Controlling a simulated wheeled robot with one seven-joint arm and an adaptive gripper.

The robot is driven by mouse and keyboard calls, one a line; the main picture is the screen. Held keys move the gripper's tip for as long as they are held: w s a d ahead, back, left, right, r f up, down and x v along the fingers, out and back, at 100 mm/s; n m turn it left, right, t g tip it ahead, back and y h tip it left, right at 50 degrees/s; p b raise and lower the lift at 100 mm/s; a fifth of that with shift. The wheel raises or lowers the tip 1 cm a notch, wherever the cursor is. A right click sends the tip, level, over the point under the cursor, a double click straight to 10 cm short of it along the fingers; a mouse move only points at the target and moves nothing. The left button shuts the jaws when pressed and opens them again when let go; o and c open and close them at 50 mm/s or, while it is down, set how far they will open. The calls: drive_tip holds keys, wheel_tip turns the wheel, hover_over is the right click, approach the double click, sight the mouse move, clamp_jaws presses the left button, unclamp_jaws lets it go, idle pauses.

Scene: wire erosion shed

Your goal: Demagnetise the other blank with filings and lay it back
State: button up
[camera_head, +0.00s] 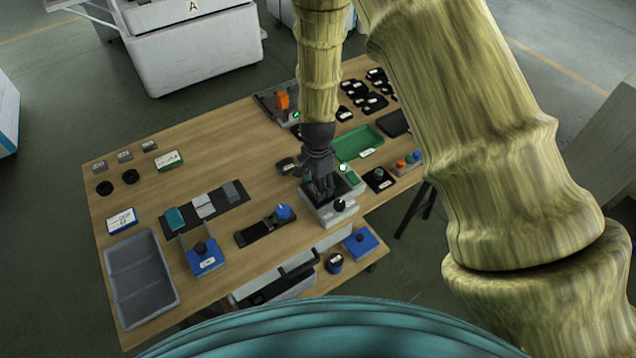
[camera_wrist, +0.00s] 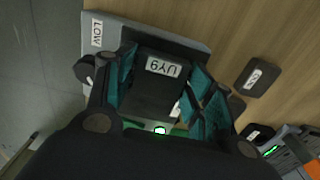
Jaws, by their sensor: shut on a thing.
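My gripper (camera_head: 322,192) is shut on a dark blank labelled UY9 (camera_wrist: 155,90), which lies between the teal finger pads in the wrist view (camera_wrist: 160,95). The blank is over the top of a grey device (camera_head: 338,212) with a black knob; I cannot tell whether it touches the top. In the wrist view the device (camera_wrist: 200,45) bears a LOW label, and a small lamp on it glows green. No filings can be made out.
A green tray (camera_head: 359,143) stands behind the device. A blue-knobbed black piece (camera_head: 263,228), a blue box (camera_head: 202,262) and a grey bin (camera_head: 141,276) are to the left. Several black pieces (camera_head: 370,103) lie at the back right.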

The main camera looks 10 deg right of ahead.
drive_tip(key=shift+a, duration=0.1)
drive_tip(key=shift+s+a+p, duration=0.15)
drive_tip(key=shift+s+a, duration=0.1)
drive_tip(key=shift+a, duration=0.4)
drive_tip(key=shift+s+a+p, duration=0.15)
drive_tip(key=shift+s+a, duration=0.05)
drive_tip(key=shift+a, duration=0.4)
drive_tip(key=shift+r, duration=0.15)
wheel_tip(320, 180, up, 7)
drive_tip(key=p, duration=0.5)
drive_tip(key=shift+r, duration=0.15)
idle(0.7)
idle(0.7)
